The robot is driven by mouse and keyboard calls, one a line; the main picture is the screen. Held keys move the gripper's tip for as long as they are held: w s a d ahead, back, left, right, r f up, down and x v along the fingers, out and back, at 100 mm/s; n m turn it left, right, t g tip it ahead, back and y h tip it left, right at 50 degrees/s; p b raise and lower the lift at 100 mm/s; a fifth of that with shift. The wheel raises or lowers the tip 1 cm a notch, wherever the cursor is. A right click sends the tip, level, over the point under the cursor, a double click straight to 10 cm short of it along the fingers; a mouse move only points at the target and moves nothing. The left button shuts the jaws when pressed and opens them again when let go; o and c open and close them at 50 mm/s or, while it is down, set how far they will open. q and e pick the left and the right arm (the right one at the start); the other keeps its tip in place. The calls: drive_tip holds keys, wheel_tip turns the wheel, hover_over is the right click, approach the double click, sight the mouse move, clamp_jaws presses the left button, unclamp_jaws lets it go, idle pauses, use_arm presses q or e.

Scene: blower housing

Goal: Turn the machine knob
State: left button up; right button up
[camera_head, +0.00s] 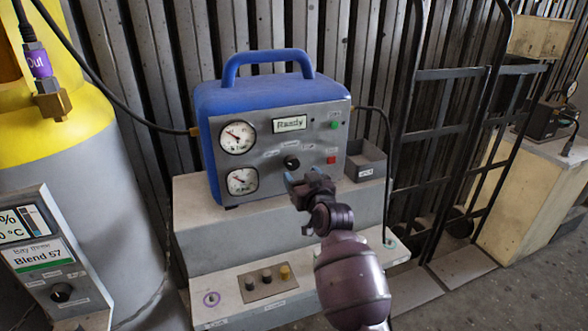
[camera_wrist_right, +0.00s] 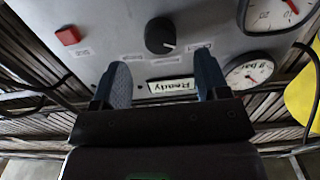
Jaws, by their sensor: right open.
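The blue machine (camera_head: 262,92) has a grey front panel with a small black knob (camera_head: 291,162) near its middle. In the right wrist view, which looks upside down, the black knob (camera_wrist_right: 160,36) has a white pointer mark. My right gripper (camera_head: 306,181) is just in front of the panel, below and right of the knob in the head view. In the wrist view its two blue fingers (camera_wrist_right: 162,76) are spread apart with nothing between them. The knob lies beyond the fingertips, apart from them. My left gripper is not in view.
The panel also has two dials (camera_head: 237,137), a "Ready" display (camera_head: 290,124), a green button (camera_head: 335,125) and a red button (camera_head: 331,160). A small grey bin (camera_head: 364,163) stands right of the machine. A lower control box (camera_head: 240,290) is in front. Another panel (camera_head: 45,260) is at left.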

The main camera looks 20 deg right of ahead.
sight(294, 165)
drive_tip(key=w, duration=0.4)
drive_tip(key=shift+w+f+b, duration=0.15)
drive_tip(key=shift+b, duration=0.25)
drive_tip(key=shift+w, duration=0.6)
drive_tip(key=c, duration=0.9)
drive_tip(key=shift+r, duration=0.2)
